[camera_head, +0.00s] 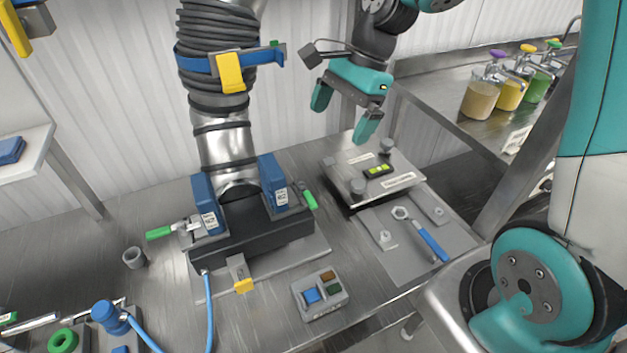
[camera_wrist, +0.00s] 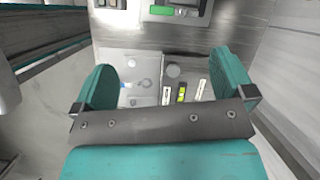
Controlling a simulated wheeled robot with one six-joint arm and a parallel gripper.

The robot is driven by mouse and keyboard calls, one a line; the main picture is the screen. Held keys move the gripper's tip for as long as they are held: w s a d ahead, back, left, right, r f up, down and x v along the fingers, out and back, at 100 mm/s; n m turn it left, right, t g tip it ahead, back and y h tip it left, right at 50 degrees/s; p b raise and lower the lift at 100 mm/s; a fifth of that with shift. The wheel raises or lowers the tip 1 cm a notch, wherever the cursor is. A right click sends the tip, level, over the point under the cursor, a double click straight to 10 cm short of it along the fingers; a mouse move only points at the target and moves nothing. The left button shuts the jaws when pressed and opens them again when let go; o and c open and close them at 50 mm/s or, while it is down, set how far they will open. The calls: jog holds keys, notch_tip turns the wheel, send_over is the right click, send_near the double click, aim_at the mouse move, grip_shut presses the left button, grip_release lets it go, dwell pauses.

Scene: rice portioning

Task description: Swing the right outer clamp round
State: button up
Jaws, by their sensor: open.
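The right outer clamp (camera_head: 286,196) sits beside the right blue block (camera_head: 272,181) at the foot of the ribbed metal duct (camera_head: 224,145). Its green handle (camera_head: 309,200) points right and toward the front. The left clamp's green handle (camera_head: 159,233) points out to the left. My gripper (camera_head: 345,111) is open and empty, in the air above and right of the right clamp, over the back of the plate with knobs. In the wrist view its two teal fingers (camera_wrist: 167,82) are wide apart; a green bar (camera_wrist: 174,11) shows at the top edge.
A knobbed plate (camera_head: 345,165) with a spirit level (camera_head: 379,170) lies below my gripper. A blue-handled wrench (camera_head: 431,243) and a button box (camera_head: 320,297) are nearer the front. A blue hose (camera_head: 210,310) runs forward. Pump bottles (camera_head: 509,92) stand on the right counter.

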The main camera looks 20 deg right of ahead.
jog(key=w+d+f+m, duration=0.1)
jog(key=w+d+m, duration=0.1)
jog(key=m, duration=0.1)
jog(key=p, duration=0.3)
send_near(305, 193)
jog(key=d+x, duration=0.1)
jog(key=x, duration=0.7)
jog(key=shift+s+f, duration=0.2)
jog(key=shift+d, duration=0.1)
